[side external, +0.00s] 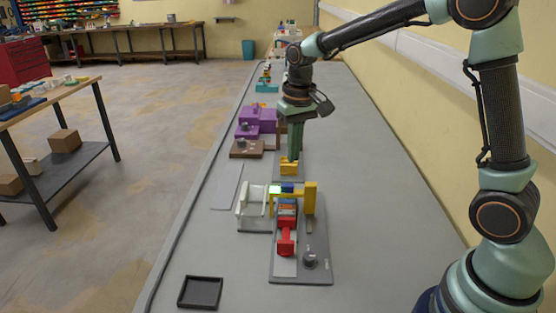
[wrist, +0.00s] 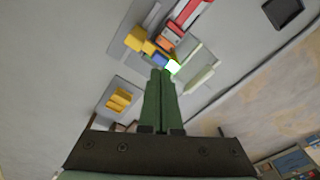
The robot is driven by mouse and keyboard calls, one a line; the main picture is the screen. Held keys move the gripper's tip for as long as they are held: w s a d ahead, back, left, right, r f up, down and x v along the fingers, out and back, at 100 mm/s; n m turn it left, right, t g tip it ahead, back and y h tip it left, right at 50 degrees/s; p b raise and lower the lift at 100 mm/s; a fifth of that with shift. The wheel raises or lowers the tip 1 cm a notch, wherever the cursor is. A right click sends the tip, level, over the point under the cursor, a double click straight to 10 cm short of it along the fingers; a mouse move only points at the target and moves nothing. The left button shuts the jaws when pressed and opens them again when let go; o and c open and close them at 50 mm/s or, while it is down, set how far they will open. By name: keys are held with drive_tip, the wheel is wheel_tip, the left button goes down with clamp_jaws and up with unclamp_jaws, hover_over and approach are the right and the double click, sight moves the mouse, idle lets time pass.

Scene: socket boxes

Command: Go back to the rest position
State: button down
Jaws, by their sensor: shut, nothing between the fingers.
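My gripper (side external: 294,157) hangs pointing down over the bench, with its green fingers together and nothing between them. In the side external view its tips appear just behind or above a yellow block (side external: 289,168) on a small grey plate; I cannot tell the exact gap. The wrist view shows the closed fingers (wrist: 161,74) from above. That yellow block (wrist: 119,100) lies left of them there, apart from them. A grey board (side external: 318,268) with a red piece (side external: 286,241), a yellow post (side external: 310,198) and a dark knob (side external: 310,259) stands nearer the camera.
A white frame (side external: 243,215) stands left of the board. An empty black tray (side external: 200,292) lies at the front left. Purple boxes (side external: 262,115) and a brown box (side external: 246,149) stand farther back. The wall (side external: 400,90) runs along the right; bench right of the board is clear.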

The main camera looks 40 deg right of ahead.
drive_tip(key=s+r+n+t, duration=0.1)
drive_tip(key=s+r+t, duration=0.1)
drive_tip(key=s, duration=0.5)
drive_tip(key=s+r+n+t, duration=0.1)
drive_tip(key=s+r, duration=0.3)
drive_tip(key=s, duration=0.4)
drive_tip(key=shift+s+a+r+n+t, duration=0.25)
drive_tip(key=shift+r+n+t, duration=0.1)
drive_tip(key=shift+t, duration=0.55)
